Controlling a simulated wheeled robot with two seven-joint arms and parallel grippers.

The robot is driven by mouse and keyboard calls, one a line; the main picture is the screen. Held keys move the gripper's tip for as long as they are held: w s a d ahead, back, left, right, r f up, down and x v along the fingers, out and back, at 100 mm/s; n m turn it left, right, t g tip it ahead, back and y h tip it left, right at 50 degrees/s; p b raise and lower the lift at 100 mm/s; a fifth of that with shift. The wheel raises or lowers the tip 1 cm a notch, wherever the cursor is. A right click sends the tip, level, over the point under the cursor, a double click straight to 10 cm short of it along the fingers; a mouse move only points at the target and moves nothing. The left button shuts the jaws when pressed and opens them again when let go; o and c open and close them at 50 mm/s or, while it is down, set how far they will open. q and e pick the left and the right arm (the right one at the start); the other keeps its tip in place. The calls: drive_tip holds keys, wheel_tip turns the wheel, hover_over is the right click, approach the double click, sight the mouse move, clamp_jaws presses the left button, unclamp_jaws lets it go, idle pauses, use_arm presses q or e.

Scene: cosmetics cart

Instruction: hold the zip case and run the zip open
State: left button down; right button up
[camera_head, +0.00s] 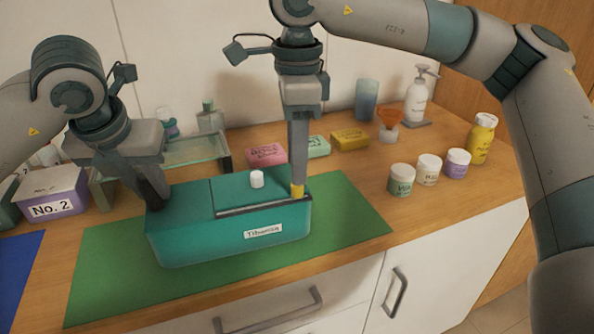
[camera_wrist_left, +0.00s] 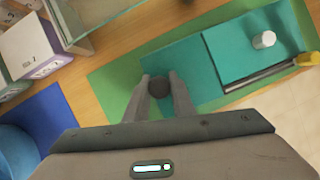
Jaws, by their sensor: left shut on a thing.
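The zip case (camera_head: 190,240) is a teal box with a white name label, lying on a green mat. A raised teal panel on its top bears a small white knob (camera_head: 257,179), and a grey zip track runs along the panel's front edge. My left gripper (camera_head: 150,200) is at the case's left end; in the left wrist view its fingers are shut on a dark round knob (camera_wrist_left: 158,87). A yellow zip pull (camera_head: 297,191) is at the track's right end. My right gripper (camera_head: 298,184) points down with its tips at that pull; its jaw gap is hidden.
Behind the case are a glass tray (camera_head: 195,150), pink soap (camera_head: 266,155) and yellow soap (camera_head: 350,138). Several jars (camera_head: 402,178) stand to the right. A box marked No. 2 (camera_head: 53,195) is at left. The green mat (camera_head: 345,215) is bare right of the case.

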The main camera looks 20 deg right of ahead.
wheel_tip(320, 180, up, 8)
idle(0.4)
use_arm(q)
drive_tip(key=c, duration=1.4)
unclamp_jaws()
drive_tip(key=shift+c, duration=0.2)
drive_tip(key=v, duration=1.2)
